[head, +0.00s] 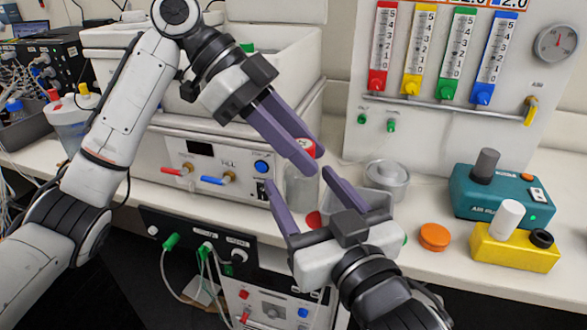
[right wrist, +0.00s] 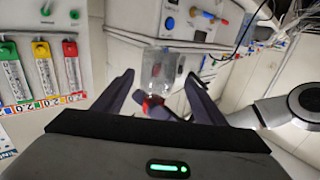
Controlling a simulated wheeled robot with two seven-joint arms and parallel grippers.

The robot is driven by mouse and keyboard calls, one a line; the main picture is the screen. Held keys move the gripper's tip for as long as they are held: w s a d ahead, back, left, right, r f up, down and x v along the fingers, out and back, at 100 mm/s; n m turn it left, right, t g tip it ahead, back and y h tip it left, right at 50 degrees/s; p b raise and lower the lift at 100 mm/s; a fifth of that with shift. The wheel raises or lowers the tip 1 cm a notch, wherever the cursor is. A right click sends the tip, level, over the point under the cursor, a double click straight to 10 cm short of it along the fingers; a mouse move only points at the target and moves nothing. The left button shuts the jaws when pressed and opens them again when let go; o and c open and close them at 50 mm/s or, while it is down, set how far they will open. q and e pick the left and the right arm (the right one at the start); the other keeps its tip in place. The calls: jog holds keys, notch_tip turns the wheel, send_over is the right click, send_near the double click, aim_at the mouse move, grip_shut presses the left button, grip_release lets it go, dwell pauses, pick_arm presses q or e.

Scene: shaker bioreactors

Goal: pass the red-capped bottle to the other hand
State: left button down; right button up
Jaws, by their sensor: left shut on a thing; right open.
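The red-capped bottle (head: 300,188) is clear and hangs roughly upright in the middle of the head view. My left gripper (head: 308,160) comes from the upper left and is shut on it near its red cap (head: 318,148). My right gripper (head: 298,180) comes from below, open, with its fingers to either side of the bottle. In the right wrist view the bottle (right wrist: 160,66) shows between the right fingertips, its cap (right wrist: 151,103) towards the palm. I cannot tell whether the right fingers touch it.
A white machine (head: 215,165) with valves stands behind. A metal lidded pot (head: 385,175), an orange cap (head: 434,237), a teal pump box (head: 500,195) and a yellow box (head: 514,248) sit on the bench to the right. A flowmeter panel (head: 420,130) stands behind them.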

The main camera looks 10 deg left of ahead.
aim_at(290, 165)
jog(key=x, duration=0.6)
jog(key=shift+w+a, duration=0.15)
jog(key=c, duration=1)
pick_arm(q)
jog(key=c, duration=1.8)
grip_release()
pick_arm(e)
jog(key=shift+c, duration=1.3)
pick_arm(q)
jog(key=o, duration=0.5)
